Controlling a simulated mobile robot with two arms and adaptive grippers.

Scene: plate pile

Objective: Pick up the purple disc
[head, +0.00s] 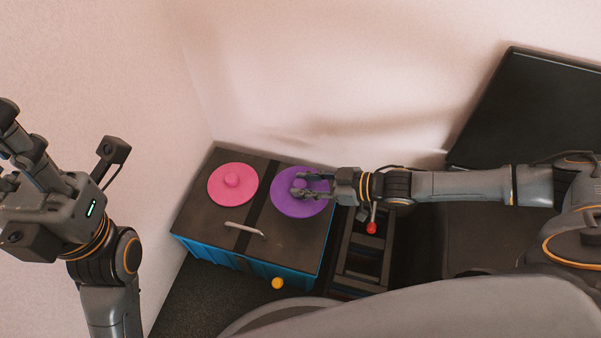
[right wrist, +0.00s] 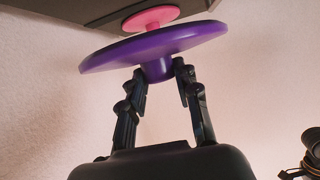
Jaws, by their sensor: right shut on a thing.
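The purple disc (head: 290,203) is a round plate with a knob in its middle. In the head view it is over the right part of a dark-topped blue box. My right gripper (head: 307,184) reaches in from the right over the disc. In the right wrist view the fingers of my right gripper (right wrist: 160,84) are shut on the knob of the purple disc (right wrist: 120,54). The disc looks tilted there. I cannot tell how far it is from the box top. My left gripper (head: 12,130) is at the far left, away from the box; its fingers are not clear.
A pink disc (head: 221,191) with a knob lies on the left part of the box top (head: 204,221), close to the purple one. A pale handle (head: 243,229) is on the box. A yellow knob (head: 277,283) and a red ball-topped lever (head: 371,228) are nearby.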

